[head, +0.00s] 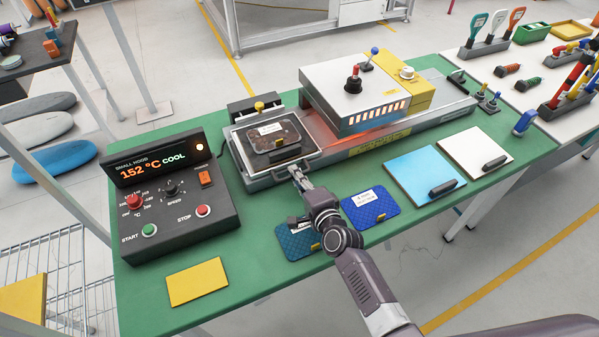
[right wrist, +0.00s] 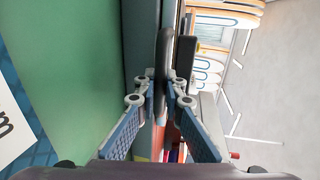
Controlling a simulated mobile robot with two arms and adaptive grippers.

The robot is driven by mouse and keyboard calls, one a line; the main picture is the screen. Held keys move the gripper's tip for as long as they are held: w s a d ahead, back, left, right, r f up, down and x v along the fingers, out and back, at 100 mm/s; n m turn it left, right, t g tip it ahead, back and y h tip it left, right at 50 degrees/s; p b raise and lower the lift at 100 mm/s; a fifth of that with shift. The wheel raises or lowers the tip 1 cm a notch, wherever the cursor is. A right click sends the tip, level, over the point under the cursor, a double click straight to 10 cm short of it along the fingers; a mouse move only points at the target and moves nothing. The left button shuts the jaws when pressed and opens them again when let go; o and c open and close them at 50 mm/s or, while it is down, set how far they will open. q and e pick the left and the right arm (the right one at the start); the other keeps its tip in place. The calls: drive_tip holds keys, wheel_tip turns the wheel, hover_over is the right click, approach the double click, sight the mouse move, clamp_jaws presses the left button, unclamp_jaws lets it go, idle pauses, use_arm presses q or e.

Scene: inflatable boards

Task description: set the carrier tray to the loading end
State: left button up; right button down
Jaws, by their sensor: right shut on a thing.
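The carrier tray (head: 239,148) is a grey metal frame at the left end of the hood machine's bed, outside the hood. A dark block with a white label (head: 272,137) lies in it. My right gripper (head: 296,174) reaches over the green table to the tray's near side. It is shut on a dark, rounded bar (right wrist: 163,50), apparently the tray's handle; the right wrist view shows this bar between the fingertips (right wrist: 161,92). The hood (head: 350,85) is white with glowing orange slots. My left gripper is out of view.
A control box (head: 170,205) reading 152 °C COOL stands at left. Blue textured mats (head: 370,207), a yellow sheet (head: 197,282), a light-blue board (head: 424,172) and a white board (head: 475,152) lie along the near side. Green table between the yellow sheet and mats is clear.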

drive_tip(key=shift+s+a+f, duration=0.2)
drive_tip(key=shift+a, duration=0.05)
drive_tip(key=c, duration=2)
unclamp_jaws()
drive_tip(key=shift+a+r, duration=0.1)
drive_tip(key=shift+c, duration=0.2)
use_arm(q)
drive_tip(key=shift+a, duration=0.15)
use_arm(e)
drive_tip(key=v, duration=1.2)
